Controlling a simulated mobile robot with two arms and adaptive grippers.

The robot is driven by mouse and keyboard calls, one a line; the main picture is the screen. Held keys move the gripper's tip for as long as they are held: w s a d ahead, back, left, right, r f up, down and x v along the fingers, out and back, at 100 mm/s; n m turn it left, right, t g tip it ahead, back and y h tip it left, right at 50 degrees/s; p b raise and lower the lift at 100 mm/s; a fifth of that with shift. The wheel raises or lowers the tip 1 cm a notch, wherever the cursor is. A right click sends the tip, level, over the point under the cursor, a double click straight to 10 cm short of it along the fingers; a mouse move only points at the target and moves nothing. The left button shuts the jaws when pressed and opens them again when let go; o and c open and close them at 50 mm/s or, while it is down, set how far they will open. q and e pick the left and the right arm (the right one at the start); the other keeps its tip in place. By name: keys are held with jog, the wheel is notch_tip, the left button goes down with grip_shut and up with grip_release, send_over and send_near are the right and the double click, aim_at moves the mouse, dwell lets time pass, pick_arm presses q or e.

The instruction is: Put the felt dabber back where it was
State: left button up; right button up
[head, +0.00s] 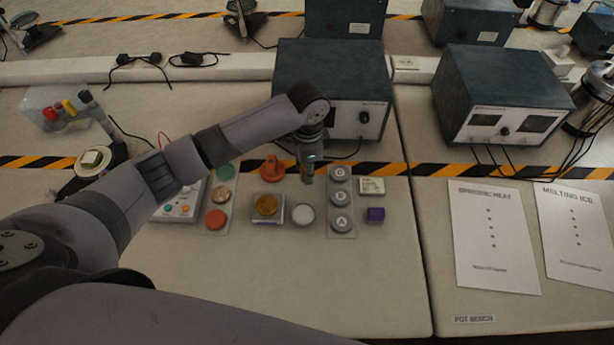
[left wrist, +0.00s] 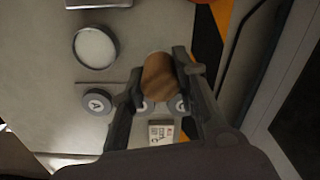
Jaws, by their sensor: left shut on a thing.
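My left gripper (head: 308,172) is over the bench, between the orange piece (head: 271,169) and the strip of grey discs A, B, C (head: 341,228). In the left wrist view its two fingers (left wrist: 160,76) are shut on a round brown wooden-looking piece (left wrist: 159,82), which I take for the felt dabber. Its lower end is hidden, and I cannot tell how far it is above the bench. A pale round dish (head: 303,215) lies in front of the gripper. My right gripper is not in view.
A gold-brown disc on a square base (head: 267,206) stands left of the dish. A strip with green, tan and red discs (head: 217,200) is further left. A purple block (head: 375,214) and a small pale box (head: 372,186) lie right. A dark instrument box (head: 335,70) stands behind.

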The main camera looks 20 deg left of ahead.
pick_arm(q)
jog(key=shift+f, duration=2.15)
jog(key=shift+s+f, duration=0.1)
jog(key=o, duration=1)
notch_tip(320, 180, up, 12)
jog(key=shift+r+b, duration=0.15)
jog(key=shift+b, duration=0.25)
